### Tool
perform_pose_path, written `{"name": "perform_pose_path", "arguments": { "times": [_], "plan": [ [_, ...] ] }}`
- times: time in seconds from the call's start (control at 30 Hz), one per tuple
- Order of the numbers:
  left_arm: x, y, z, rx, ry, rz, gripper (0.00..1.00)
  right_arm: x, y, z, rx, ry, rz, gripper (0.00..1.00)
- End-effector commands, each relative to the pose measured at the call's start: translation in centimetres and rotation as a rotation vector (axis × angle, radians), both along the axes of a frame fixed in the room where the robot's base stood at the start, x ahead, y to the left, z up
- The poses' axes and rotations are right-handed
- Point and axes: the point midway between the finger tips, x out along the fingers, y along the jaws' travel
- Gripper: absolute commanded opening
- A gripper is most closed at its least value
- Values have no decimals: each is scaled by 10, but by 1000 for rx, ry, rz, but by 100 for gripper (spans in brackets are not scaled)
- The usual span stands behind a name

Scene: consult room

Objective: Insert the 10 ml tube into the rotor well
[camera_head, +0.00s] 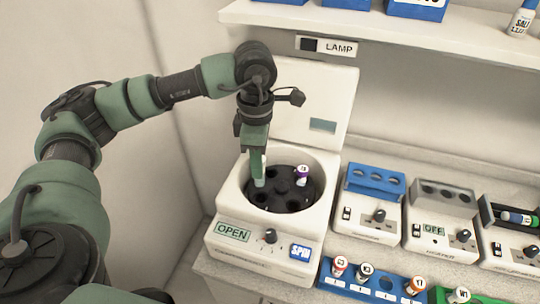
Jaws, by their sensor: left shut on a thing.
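My left gripper (258,181) points down over the left side of the dark rotor (284,205) inside the open centrifuge (226,206). It is shut on a slim, pale thing, mostly hidden by the fingers, which I take to be the 10 ml tube. Its lower end is at the left rotor wells; I cannot tell whether it is inside one. Several other wells look dark and empty. My right gripper is not in view.
The centrifuge's raised lid (322,90) stands behind the gripper. A blue rack (340,284) with several capped tubes is in front right. Small devices, one with a blue block (375,180), line the counter to the right. A shelf (300,16) runs above.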

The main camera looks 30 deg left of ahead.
Motion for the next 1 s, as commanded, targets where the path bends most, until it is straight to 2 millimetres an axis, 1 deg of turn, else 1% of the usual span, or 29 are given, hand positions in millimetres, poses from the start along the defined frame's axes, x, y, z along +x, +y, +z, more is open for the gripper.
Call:
{"name": "perform_pose_path", "arguments": {
  "times": [0.03,0.1,0.3,0.4,0.63,0.8,1.0],
  "plan": [
    [-1,0,-9,1,0,0,0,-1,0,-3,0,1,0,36],
    [-1,0,-16,1,0,-1,0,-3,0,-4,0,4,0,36],
    [-1,0,-26,0,-1,-2,0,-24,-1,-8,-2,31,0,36],
    [-1,0,-32,0,-1,-2,0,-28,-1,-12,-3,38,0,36],
    [-1,0,-45,0,-1,-2,0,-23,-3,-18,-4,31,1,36],
    [-1,0,-45,0,-2,-2,0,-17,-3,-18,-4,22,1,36],
    [-1,0,-45,0,-1,-2,0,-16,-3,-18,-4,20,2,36]
  ]
}}
